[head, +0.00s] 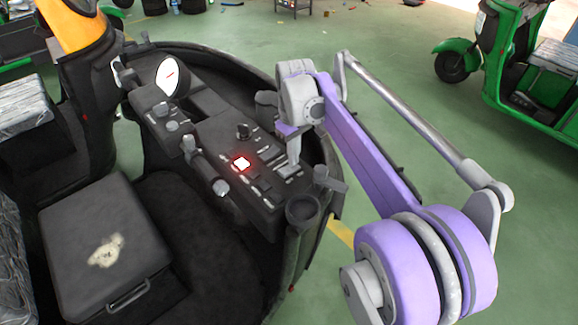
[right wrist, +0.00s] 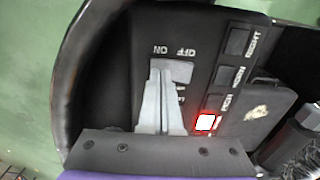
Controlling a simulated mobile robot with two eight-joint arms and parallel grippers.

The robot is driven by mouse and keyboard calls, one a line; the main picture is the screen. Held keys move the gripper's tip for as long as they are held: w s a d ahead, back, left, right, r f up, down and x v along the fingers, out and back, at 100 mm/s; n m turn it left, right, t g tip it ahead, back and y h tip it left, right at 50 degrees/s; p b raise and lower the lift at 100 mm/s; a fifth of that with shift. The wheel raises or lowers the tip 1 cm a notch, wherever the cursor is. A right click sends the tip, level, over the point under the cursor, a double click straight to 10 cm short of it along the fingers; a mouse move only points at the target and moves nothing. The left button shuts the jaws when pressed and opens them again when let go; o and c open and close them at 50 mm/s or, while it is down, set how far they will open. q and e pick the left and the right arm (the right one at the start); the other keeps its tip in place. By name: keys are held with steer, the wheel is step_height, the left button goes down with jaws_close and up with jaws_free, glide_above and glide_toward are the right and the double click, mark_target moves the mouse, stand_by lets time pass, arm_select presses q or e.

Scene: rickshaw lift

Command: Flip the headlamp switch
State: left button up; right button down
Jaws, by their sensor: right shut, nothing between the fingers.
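My right gripper (head: 289,172) reaches down onto the rickshaw's dashboard panel (head: 225,130). In the right wrist view its two grey fingers (right wrist: 160,76) are shut together with nothing between them. Their tips lie over a grey switch (right wrist: 180,70) with upside-down ON and OFF labels. Whether they touch it I cannot tell. The fingers partly hide the switch and the lettering below it, so I cannot read a headlamp label. My left gripper is not in view.
A red-lit button (head: 242,163) sits left of the gripper, and shows in the right wrist view (right wrist: 205,122). Buttons marked RIGHT (right wrist: 238,41) and HORN (right wrist: 226,76) are nearby. A handlebar grip (head: 207,174) stands in front of the panel. A round gauge (head: 171,76) is further left.

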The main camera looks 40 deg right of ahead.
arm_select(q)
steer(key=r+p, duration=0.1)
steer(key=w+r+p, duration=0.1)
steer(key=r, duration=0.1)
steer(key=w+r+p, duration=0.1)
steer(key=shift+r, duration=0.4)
arm_select(e)
step_height(320, 180, up, 6)
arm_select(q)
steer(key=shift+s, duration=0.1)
